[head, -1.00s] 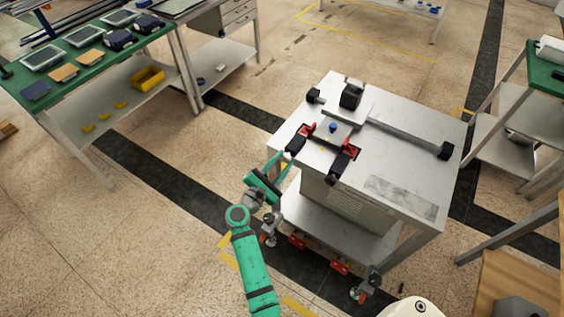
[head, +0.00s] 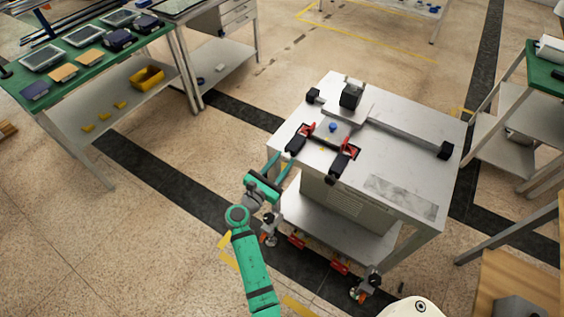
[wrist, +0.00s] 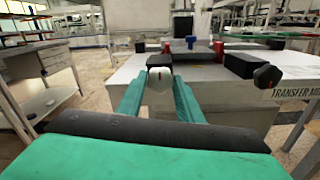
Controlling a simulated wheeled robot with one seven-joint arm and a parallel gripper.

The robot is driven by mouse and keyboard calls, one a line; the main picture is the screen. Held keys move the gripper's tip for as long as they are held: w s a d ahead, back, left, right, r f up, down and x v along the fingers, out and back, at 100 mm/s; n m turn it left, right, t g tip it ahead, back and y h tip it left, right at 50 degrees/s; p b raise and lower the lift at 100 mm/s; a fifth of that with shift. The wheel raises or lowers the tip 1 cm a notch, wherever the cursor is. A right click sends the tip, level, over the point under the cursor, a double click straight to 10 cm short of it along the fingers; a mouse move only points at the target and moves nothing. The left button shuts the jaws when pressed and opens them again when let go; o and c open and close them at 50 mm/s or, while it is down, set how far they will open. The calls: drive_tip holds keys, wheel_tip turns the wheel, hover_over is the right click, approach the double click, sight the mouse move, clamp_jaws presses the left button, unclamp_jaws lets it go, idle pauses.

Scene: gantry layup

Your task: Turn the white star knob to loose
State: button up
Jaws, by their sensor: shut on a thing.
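The white star knob (wrist: 160,92) shows in the wrist view, between the two teal fingers of my gripper (wrist: 159,82). A small red mark shows on the upper part of the knob. My fingers are shut on its left and right sides. In the head view my gripper (head: 281,161) is at the left front edge of the metal cart (head: 405,160), and the white knob cannot be made out there.
A black knob (wrist: 267,76) sticks out to the right in the wrist view. Red-and-black clamps (head: 345,152), a blue knob (head: 333,127) and a rail (head: 405,136) are on the cart top. A green bench (head: 75,62) stands at the back left. Floor left of the cart is clear.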

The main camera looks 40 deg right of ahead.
drive_tip(key=shift+f, duration=0.15)
drive_tip(key=o, duration=1.1)
drive_tip(key=shift+c, duration=0.2)
drive_tip(key=v, duration=1.1)
